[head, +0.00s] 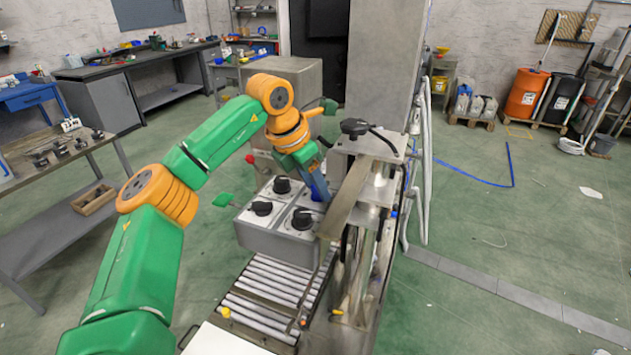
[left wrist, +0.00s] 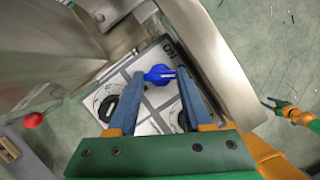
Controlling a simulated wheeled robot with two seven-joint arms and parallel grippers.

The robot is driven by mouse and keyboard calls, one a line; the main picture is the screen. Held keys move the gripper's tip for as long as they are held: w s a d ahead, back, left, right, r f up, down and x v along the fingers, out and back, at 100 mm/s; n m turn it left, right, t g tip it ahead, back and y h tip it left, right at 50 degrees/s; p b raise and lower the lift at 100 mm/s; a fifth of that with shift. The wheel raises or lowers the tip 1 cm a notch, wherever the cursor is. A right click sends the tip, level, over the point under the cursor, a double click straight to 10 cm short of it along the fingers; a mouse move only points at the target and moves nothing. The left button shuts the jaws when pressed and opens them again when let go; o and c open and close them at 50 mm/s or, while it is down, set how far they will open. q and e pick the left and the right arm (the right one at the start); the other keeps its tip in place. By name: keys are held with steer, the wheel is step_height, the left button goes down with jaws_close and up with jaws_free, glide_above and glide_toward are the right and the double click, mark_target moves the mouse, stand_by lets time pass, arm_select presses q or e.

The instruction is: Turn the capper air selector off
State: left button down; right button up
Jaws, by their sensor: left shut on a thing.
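A grey control box (head: 263,240) stands over a roller conveyor, with several black rotary knobs on its pale top. The capper air selector appears to be the blue knob (left wrist: 159,73), on a white panel in the left wrist view. My left gripper (head: 322,198) reaches down onto the right side of the box. In the left wrist view its two blue fingers (left wrist: 161,75) lie on either side of the blue knob, shut on it. In the head view the gripper and arm mostly hide that knob. A small gripper, seemingly my right one (left wrist: 268,102), shows at the right; its jaws are unclear.
A metal plate (head: 347,196) and machine frame stand close to the right of the gripper. A black knob (head: 355,127) tops the frame. The roller conveyor (head: 265,300) runs below the box. A red knob (left wrist: 34,120) shows left in the wrist view. Green floor is open at right.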

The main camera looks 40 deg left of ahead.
arm_select(q)
steer(key=shift+r, duration=0.1)
steer(key=c, duration=0.6)
jaws_free()
steer(key=shift+s, duration=0.1)
steer(key=v, duration=0.7)
steer(key=shift+b, duration=0.4)
steer(key=shift+a, duration=0.15)
